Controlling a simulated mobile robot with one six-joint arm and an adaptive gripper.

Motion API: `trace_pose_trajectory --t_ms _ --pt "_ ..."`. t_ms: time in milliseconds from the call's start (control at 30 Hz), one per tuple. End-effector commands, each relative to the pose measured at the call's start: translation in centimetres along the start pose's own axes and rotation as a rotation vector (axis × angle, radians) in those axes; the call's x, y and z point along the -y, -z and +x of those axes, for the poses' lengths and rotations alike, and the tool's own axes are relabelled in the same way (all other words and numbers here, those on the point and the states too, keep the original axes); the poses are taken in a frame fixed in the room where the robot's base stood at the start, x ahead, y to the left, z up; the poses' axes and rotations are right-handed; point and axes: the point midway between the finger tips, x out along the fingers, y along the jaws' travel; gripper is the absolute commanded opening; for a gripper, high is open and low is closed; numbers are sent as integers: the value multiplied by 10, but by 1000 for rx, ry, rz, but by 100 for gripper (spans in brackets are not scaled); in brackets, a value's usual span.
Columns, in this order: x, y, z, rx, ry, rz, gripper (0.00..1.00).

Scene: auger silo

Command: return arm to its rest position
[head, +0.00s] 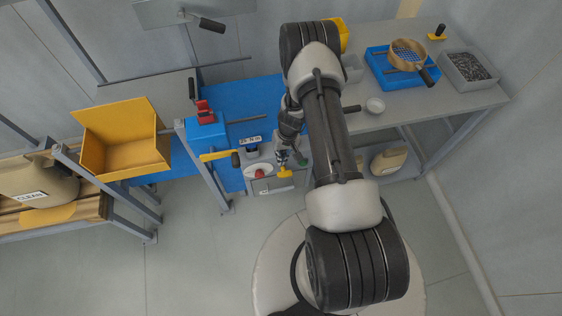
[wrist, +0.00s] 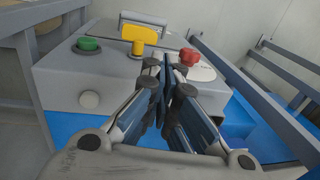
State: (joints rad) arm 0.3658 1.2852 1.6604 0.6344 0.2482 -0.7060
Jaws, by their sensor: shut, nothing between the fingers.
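My gripper (wrist: 167,85) is shut and empty in the wrist view, its fingertips together in front of a grey control box (wrist: 65,78). The box carries a green button (wrist: 88,45), a yellow switch (wrist: 138,36) and a red button (wrist: 189,57). In the head view my arm reaches from the bottom right up over the bench and folds back down. My gripper (head: 284,153) hangs by the control box (head: 272,186), partly hidden by the arm. I cannot tell whether it touches the box.
A grey bench (head: 400,115) at the right holds a blue tray (head: 378,74) with a round sieve (head: 406,54), and a grey bin (head: 468,68). A yellow hopper (head: 123,140) and a sack (head: 38,184) are at the left. A grey frame post (head: 205,170) stands close by. The front floor is open.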

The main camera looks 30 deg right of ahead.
Motion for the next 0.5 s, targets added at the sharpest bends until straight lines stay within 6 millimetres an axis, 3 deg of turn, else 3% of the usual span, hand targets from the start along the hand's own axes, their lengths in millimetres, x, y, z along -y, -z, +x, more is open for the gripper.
trace_pose_trajectory --t_ms 133,500 --pt "2 0 -17 1 0 1 0" --pt "4 2 -24 -3 1 -1 0"
